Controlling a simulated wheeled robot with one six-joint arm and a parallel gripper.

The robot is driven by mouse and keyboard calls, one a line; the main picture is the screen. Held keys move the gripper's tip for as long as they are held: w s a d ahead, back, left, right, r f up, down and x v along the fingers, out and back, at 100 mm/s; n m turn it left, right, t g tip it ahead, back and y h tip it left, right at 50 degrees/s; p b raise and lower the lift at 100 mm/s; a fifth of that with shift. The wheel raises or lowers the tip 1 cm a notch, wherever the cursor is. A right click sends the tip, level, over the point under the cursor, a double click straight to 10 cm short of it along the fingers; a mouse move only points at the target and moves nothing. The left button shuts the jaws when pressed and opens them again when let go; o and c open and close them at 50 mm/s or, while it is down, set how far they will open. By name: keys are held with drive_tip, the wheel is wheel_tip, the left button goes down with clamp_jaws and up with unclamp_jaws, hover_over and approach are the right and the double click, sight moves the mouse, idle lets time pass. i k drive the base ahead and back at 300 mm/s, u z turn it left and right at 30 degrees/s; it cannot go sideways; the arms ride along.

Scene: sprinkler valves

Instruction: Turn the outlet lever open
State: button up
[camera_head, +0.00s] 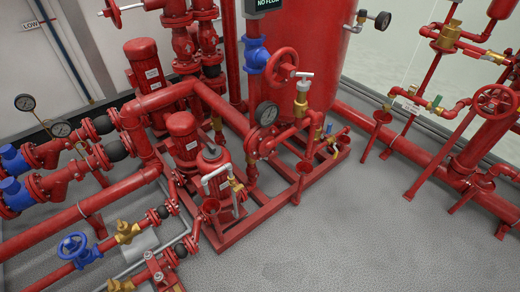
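Several small valves show, and I cannot tell which one carries the outlet lever. A brass valve with a small blue handle (329,130) sits on the red pipework right of the gauge at the centre. A green lever (434,102) sits on a thin red pipe at the right. A brass valve (236,184) is on the small pump at the lower centre. A pale T-shaped handle (304,76) tops a brass valve (301,100) beside the red tank. The levers are too small to read their settings. My gripper is not in view.
A large red tank (315,40) stands at the back. Red handwheels (281,66) and a blue handwheel (72,245) stick out from the pipes. Red pumps on a frame (290,192) fill the middle. Grey floor (340,240) is clear at the lower right.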

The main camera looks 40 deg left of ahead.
sight(272, 155)
drive_tip(key=u, duration=0.75)
drive_tip(key=i, duration=0.8)
drive_tip(key=u, duration=0.8)
